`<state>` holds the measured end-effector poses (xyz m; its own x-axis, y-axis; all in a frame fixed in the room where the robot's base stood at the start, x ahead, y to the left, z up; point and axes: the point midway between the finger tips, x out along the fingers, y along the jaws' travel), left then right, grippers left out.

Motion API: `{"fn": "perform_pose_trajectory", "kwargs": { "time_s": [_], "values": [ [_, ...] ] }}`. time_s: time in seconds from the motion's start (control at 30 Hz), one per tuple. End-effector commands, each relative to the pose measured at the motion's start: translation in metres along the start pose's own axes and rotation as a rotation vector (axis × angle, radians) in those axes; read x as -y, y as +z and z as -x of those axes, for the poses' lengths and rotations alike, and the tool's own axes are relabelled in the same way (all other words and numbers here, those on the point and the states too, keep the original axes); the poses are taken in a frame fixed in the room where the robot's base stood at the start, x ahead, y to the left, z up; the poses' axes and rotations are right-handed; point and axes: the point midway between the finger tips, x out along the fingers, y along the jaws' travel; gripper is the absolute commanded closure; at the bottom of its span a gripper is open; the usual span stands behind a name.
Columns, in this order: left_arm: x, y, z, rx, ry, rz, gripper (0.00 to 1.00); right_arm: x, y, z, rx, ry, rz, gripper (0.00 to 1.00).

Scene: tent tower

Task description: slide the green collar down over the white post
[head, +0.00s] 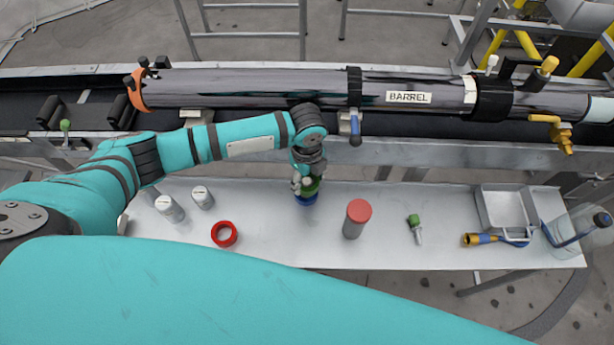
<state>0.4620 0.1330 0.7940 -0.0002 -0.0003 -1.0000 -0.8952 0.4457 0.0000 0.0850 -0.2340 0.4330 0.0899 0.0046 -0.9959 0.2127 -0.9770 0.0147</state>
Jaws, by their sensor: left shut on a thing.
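The gripper hides much of the collar. A blue ring-shaped piece (306,200) shows directly below the collar; I cannot tell whether the two touch. The white post cannot be made out at this spot, where gripper and collar block the view. My right gripper is not in view.
The metal table (277,240) also holds a red ring (224,234), two pale cylinders (170,208), a red-topped grey cylinder (355,220), a green-headed tool (415,228) and a tray (482,212). The long barrel (250,88) lies behind.

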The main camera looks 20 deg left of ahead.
Motion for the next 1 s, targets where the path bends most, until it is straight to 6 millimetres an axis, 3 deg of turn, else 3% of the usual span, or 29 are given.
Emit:
{"fn": "perform_pose_trajectory", "kwargs": {
  "time_s": [0.03,0.07,0.23,0.67,0.77,1.0],
  "values": [
    [0.000,0.000,-0.002,0.000,0.000,0.000,0.79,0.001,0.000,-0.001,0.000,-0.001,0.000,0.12],
    [0.000,0.000,-0.001,0.000,-0.001,0.000,0.39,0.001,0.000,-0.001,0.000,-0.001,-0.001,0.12],
    [0.000,0.000,-0.001,0.000,0.000,0.000,0.17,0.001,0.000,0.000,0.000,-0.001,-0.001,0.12],
    [0.001,0.001,0.003,0.001,-0.004,0.001,0.16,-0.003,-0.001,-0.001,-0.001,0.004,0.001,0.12],
    [0.002,0.001,0.015,0.002,-0.007,0.002,0.16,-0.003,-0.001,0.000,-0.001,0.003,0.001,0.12],
    [0.002,0.002,0.066,0.004,-0.009,0.001,0.16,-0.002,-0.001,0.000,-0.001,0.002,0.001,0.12]
  ]
}}
